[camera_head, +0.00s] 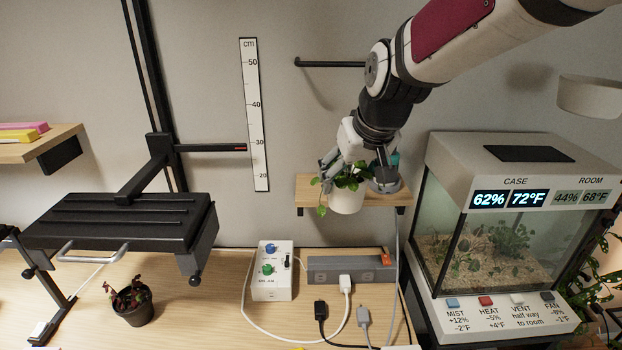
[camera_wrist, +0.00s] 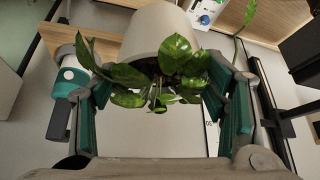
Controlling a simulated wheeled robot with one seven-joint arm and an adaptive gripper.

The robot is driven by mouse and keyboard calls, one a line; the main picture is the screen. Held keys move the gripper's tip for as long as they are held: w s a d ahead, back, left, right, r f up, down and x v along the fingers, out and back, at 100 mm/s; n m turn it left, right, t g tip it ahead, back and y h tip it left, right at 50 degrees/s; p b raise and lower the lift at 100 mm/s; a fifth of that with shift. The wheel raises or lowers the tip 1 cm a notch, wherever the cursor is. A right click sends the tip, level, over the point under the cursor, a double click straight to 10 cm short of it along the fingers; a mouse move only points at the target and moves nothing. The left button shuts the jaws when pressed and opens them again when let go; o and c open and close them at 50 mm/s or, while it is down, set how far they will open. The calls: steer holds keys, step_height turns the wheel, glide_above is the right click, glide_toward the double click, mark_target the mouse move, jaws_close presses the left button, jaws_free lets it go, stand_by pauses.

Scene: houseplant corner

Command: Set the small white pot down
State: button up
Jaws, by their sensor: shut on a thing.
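The small white pot (camera_head: 346,200) holds a green leafy plant (camera_head: 352,177). My gripper (camera_head: 358,172) is shut on the pot. In the head view the pot shows in front of the small wooden wall shelf (camera_head: 310,187); whether its base touches the shelf I cannot tell. In the wrist view the pot (camera_wrist: 160,32) is between the two green-padded fingers of my gripper (camera_wrist: 165,95), with leaves hanging over its rim toward the camera. The leaves hide part of the contact between fingers and pot.
A glass case (camera_head: 500,220) is at the right. Below are a power strip (camera_head: 325,268), a control box (camera_head: 272,270) and cables. A dark pot (camera_head: 132,304) stands at the left under a black lamp (camera_head: 120,225).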

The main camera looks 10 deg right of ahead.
steer(key=shift+w+d+f+p, duration=0.25)
steer(key=shift+w+f, duration=0.55)
steer(key=shift+w, duration=1.85)
steer(key=shift+w+d+f+p, duration=0.1)
steer(key=shift+w+f+p, duration=0.55)
steer(key=shift+w, duration=1.95)
steer(key=shift+w+d+f+p, duration=0.1)
steer(key=shift+w+f, duration=0.9)
steer(key=shift+w, duration=1.65)
steer(key=shift+f, duration=0.15)
steer(key=o, duration=1.4)
steer(key=shift+o, duration=0.2)
